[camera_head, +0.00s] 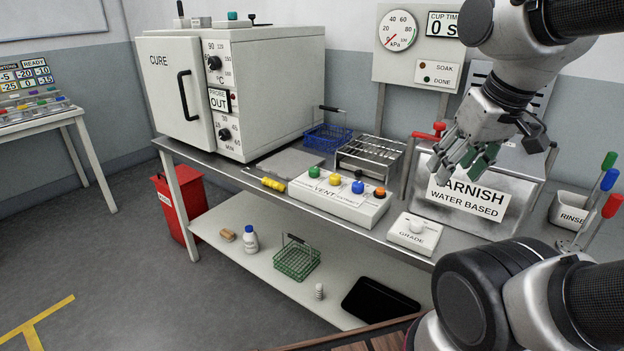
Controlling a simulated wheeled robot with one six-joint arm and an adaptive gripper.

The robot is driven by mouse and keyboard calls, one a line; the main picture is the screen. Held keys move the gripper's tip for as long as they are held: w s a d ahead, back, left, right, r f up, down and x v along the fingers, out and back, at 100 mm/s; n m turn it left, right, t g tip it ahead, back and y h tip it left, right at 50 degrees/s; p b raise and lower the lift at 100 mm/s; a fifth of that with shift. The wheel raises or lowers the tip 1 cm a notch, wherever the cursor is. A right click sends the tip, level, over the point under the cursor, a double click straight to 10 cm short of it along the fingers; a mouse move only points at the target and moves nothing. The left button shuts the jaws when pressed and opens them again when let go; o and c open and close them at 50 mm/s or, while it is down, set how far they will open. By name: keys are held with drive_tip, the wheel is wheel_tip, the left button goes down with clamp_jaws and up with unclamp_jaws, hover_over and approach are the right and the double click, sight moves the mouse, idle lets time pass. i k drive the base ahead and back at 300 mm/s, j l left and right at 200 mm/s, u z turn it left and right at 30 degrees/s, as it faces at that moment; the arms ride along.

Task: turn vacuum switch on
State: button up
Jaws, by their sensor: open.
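No switch here carries a label that I can read as vacuum. A white control box (345,208) on the bench is lettered VENT, with smaller lettering I cannot read. Green, yellow, blue and orange knobs (358,186) stand along its top. To its right is a small box (413,232) marked GRADE with a white knob. My gripper (463,163) is open and empty, pointing down in front of the steel tank (500,208) marked VARNISH WATER BASED. It hides part of the tank and its label. I cannot tell whether it touches the tank.
A red handle (438,130) is at the tank's left. The gauge panel (390,65) behind has its needle near the low end. A wire rack (370,153), blue basket (327,136) and CURE oven (270,80) stand left. The RINSE container (570,212) is right.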

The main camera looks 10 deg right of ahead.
sight(313, 172)
drive_tip(key=i+j+u, duration=0.1)
drive_tip(key=i+j, duration=0.6)
